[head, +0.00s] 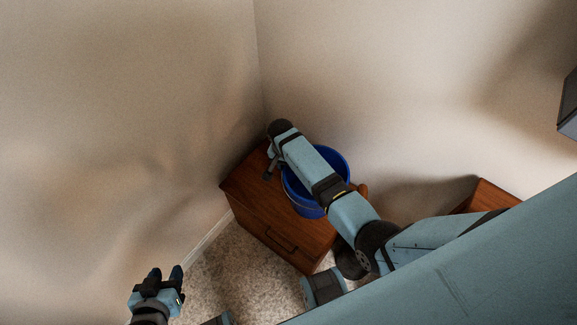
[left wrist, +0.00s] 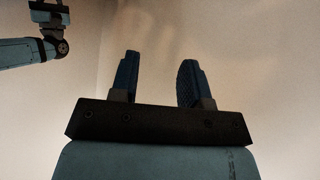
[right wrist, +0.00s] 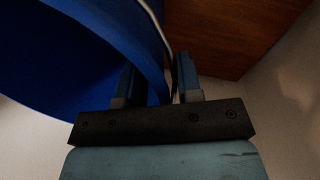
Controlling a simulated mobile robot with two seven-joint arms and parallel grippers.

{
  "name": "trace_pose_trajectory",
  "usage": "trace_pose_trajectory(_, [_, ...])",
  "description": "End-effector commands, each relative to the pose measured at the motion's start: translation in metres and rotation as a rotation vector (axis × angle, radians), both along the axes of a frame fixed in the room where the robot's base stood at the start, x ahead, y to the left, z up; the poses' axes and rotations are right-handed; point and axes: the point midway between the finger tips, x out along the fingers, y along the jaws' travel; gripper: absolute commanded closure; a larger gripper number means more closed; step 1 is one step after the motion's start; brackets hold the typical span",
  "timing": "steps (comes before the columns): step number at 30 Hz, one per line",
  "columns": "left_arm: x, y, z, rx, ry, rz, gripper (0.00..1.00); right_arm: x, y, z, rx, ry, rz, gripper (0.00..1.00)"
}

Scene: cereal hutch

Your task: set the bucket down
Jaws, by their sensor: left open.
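A blue bucket (head: 336,160) with a pale handle shows at the wooden cabinet (head: 245,187) in the corner, partly hidden under my right arm. It looks upright over the cabinet top, but its base contact is not clear. My right gripper (head: 269,167) is at the bucket's left side. In the right wrist view, the bucket (right wrist: 70,60) fills the upper left, and its wall passes between the fingers of my right gripper (right wrist: 157,82); whether they press on it is unclear. My left gripper (head: 164,275) is open and empty, low at the left, away from the bucket.
Bare walls (head: 140,110) meet in a corner behind the cabinet. Another wooden piece (head: 487,196) stands to the right, partly hidden by my arm. Speckled floor (head: 225,270) is open in front of the cabinet. A dark object (head: 568,105) shows at the right edge.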

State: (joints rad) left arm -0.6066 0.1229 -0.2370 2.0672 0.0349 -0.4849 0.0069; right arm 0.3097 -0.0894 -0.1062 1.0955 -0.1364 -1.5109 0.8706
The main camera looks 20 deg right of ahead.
Motion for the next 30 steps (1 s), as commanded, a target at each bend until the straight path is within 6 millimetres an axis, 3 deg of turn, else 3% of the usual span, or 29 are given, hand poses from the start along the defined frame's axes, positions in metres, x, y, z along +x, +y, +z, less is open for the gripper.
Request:
trace_pose_trajectory(9, [-0.001,-0.001,0.006,-0.011,0.017,0.012,0.57,0.006,0.007,0.069,0.001,-0.004,-0.001,0.67])
trace_pose_trajectory(15, [-0.001,0.000,0.010,-0.004,0.012,0.010,0.57,0.009,0.010,0.100,0.001,-0.002,0.000,0.67])
trace_pose_trajectory(21, [-0.001,0.003,0.011,0.005,0.006,0.004,0.57,0.010,0.011,0.111,0.001,-0.001,0.000,0.67])
trace_pose_trajectory(30, [-0.001,0.005,0.011,0.011,0.004,-0.001,0.57,0.010,0.011,0.112,0.000,0.000,0.000,0.67])
